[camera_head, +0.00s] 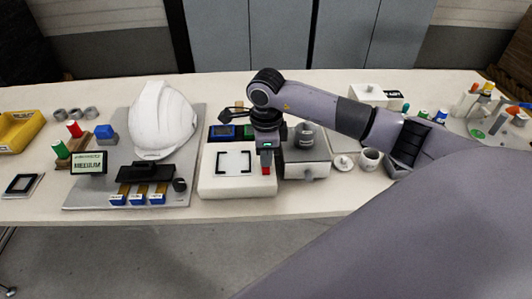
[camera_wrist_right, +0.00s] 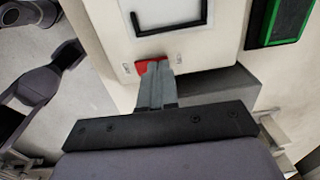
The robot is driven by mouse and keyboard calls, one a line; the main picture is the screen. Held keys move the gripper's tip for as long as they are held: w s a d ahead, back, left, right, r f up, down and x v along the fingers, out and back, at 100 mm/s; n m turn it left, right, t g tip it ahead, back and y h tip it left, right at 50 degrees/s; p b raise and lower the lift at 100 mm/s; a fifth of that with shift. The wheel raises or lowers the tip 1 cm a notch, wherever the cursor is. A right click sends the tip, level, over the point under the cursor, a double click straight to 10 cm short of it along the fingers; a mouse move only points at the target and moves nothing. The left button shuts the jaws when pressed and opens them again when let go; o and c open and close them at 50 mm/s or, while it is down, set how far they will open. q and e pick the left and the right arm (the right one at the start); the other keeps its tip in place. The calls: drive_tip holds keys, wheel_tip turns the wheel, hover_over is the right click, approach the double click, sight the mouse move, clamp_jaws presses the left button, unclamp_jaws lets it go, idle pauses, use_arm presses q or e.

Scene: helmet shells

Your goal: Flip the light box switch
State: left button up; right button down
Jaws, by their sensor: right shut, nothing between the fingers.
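The light box (camera_head: 236,184) is a white box with black corner marks on its top, near the front edge of the table in the head view. It also shows in the right wrist view (camera_wrist_right: 190,48). Its red switch (camera_head: 266,170) sits at the box's right front corner; in the right wrist view the red switch (camera_wrist_right: 150,62) is partly hidden by the fingertips. My right gripper (camera_head: 266,157) points down over the switch, shut and empty. In the right wrist view its fingertips (camera_wrist_right: 155,72) are at the switch; whether they touch it I cannot tell. My left gripper is not in view.
A white helmet (camera_head: 162,118) stands on a grey board (camera_head: 85,188) to the left. A grey box (camera_head: 306,160) stands close to the right of the light box. Blue and green framed pieces lie behind.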

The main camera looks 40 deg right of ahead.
drive_tip(key=shift+f+b, duration=0.35)
drive_tip(key=shift+b, duration=0.15)
drive_tip(key=shift+r, duration=0.15)
drive_tip(key=shift+s, duration=0.1)
